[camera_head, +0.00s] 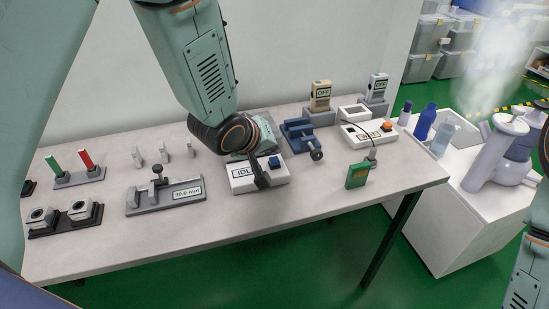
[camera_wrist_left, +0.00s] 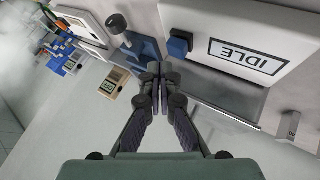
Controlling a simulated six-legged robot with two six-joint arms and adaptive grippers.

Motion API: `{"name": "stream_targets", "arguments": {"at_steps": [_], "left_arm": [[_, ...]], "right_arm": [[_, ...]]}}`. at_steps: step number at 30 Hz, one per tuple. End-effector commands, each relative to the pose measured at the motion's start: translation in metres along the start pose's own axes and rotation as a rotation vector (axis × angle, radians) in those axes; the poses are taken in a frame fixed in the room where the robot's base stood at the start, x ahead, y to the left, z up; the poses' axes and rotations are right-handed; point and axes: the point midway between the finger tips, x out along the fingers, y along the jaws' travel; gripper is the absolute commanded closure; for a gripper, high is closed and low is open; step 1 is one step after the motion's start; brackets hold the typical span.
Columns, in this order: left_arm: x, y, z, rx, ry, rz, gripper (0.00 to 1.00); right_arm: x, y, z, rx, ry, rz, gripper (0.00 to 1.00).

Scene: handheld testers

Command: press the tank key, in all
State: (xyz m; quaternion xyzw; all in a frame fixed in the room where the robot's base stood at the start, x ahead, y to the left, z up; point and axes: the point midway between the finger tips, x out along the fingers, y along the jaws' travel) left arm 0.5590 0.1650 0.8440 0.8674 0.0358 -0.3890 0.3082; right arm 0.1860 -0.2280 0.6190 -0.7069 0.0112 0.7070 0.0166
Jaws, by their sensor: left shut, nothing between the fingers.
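A white box (camera_head: 240,184) with an "IDLE" display sits mid-table and carries a blue square key (camera_head: 274,162). In the left wrist view the box (camera_wrist_left: 285,15) and its blue key (camera_wrist_left: 180,43) show at the upper right. A grey tray-like part (camera_wrist_left: 225,97) adjoins the box there; my arm mostly hides it in the head view. My left gripper (camera_head: 262,182) is shut and empty, pointing down at the box, its fingers covering the display's right end. In the wrist view the fingertips (camera_wrist_left: 158,72) are beside the key, apart from it in the picture. My right gripper is out of view.
A grey gauge (camera_head: 150,198) reading "30.0 mm" is at left. The front table strip is clear.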

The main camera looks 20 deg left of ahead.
Motion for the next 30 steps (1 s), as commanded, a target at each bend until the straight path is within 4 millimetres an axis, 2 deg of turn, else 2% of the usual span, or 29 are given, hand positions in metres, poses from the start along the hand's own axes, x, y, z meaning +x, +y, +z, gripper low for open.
{"name": "stream_targets", "arguments": {"at_steps": [30], "left_arm": [[0.0065,-0.0042,0.0046,0.0,0.0,0.0,1.0]], "right_arm": [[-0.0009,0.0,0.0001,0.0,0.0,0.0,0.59]]}}
